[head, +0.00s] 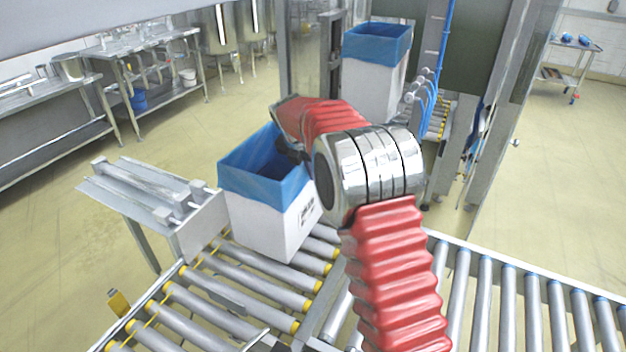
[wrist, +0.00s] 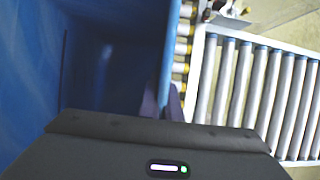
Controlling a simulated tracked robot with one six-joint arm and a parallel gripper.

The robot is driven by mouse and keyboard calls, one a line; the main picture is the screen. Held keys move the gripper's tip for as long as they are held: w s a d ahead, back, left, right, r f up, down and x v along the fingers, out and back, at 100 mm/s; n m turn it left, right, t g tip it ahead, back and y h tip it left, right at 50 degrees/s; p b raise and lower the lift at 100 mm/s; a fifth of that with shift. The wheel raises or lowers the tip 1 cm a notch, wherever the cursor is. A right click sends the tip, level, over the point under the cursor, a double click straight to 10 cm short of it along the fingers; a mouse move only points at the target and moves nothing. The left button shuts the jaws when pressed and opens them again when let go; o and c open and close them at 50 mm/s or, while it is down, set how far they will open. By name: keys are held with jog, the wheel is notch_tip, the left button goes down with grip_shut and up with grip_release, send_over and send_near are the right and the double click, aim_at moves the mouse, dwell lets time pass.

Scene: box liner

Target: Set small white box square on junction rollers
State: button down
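The small white box (head: 264,222) with a blue liner (head: 262,176) over its rim stands upright on the junction rollers (head: 240,290), near their far end. Its lower front edge runs roughly along the rollers. My gripper (head: 290,152) is at the box's right rim, mostly hidden behind my wrist in the head view. In the wrist view, the blue-lined inside of the box (wrist: 105,70) fills the left. The fingers of my gripper (wrist: 163,102) lie on either side of the lined wall, close against it.
A second roller conveyor (head: 530,300) runs off to the right. A taller white box with a blue liner (head: 372,90) stands at the back. A metal stand (head: 165,205) sits left of the small box. The front junction rollers are bare.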

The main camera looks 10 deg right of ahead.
jog(key=shift+f, duration=1.4)
jog(key=c, duration=2)
grip_release()
jog(key=shift+f, duration=0.1)
jog(key=v, duration=1.2)
jog(key=shift+w, duration=0.1)
jog(key=shift+d, duration=0.1)
